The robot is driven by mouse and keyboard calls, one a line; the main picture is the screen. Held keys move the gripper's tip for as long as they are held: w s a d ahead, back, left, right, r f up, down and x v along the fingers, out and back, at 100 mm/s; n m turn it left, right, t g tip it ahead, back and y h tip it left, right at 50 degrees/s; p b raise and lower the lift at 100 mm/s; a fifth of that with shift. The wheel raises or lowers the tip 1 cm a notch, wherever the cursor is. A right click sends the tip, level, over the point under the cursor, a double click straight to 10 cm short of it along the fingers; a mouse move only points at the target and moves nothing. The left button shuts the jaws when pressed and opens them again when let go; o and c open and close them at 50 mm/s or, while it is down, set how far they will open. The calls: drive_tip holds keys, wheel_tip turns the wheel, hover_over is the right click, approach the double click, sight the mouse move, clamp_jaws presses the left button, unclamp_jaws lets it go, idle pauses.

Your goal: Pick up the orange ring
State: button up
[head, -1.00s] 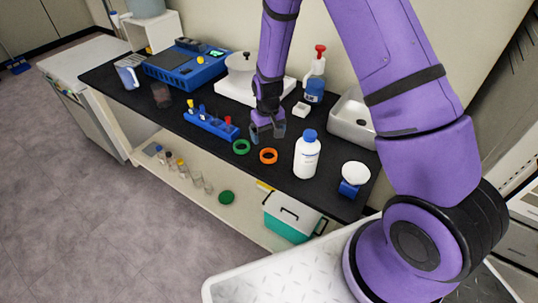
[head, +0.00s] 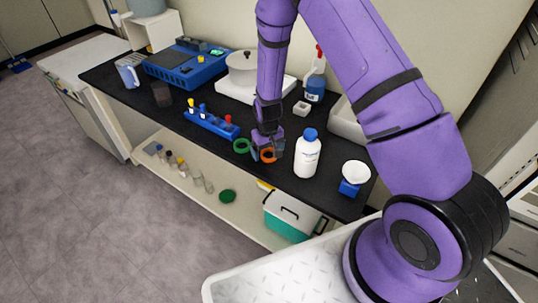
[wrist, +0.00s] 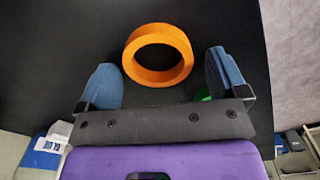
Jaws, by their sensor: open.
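The orange ring (head: 268,156) lies flat on the black bench top, partly hidden by my gripper in the head view. In the wrist view the orange ring (wrist: 158,55) shows whole, just beyond the fingertips and roughly centred between them. My gripper (head: 267,153) is open and empty, its two blue-padded fingers (wrist: 160,75) spread wider than the ring. It is low over the bench at the ring; I cannot tell the exact height.
A green ring (head: 241,146) lies just left of the orange ring. A white bottle with a blue cap (head: 307,157) stands close on the right. A blue tube rack (head: 211,124) is behind left. The bench's front edge is near.

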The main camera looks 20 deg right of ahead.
drive_tip(key=c, duration=1)
drive_tip(key=shift+r, duration=0.15)
